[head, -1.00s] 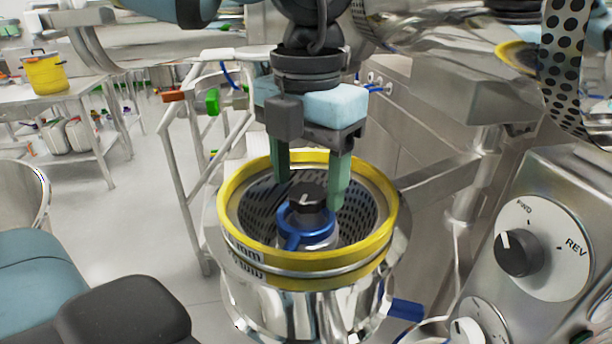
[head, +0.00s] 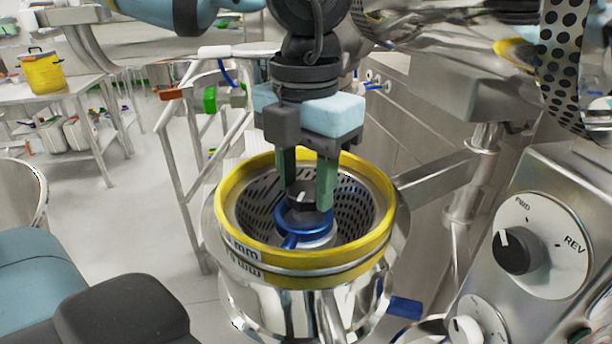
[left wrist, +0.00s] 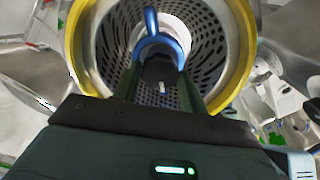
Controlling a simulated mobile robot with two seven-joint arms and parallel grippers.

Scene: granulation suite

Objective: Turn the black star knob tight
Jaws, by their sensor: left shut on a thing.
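The black star knob (head: 301,196) sits at the centre of the steel sieve basket, above a blue ring (head: 304,220) with a short handle. A white mark shows on the knob's top. My left gripper (head: 307,203) comes down from above with its green fingers shut on the knob, one at each side. In the left wrist view the knob (left wrist: 160,72) lies between the two fingers, below the blue ring (left wrist: 160,44); the fingers hide part of its sides. My right gripper does not show; a dark and blue-grey arm part of mine is at lower left.
A yellow rim (head: 228,204) surrounds the perforated basket (head: 355,210) and stands close around my fingers. A control panel with a FWD/REV dial (head: 517,250) is at right. A steel rail frame (head: 190,165) stands behind at left. A yellow bucket (head: 42,72) sits on a far table.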

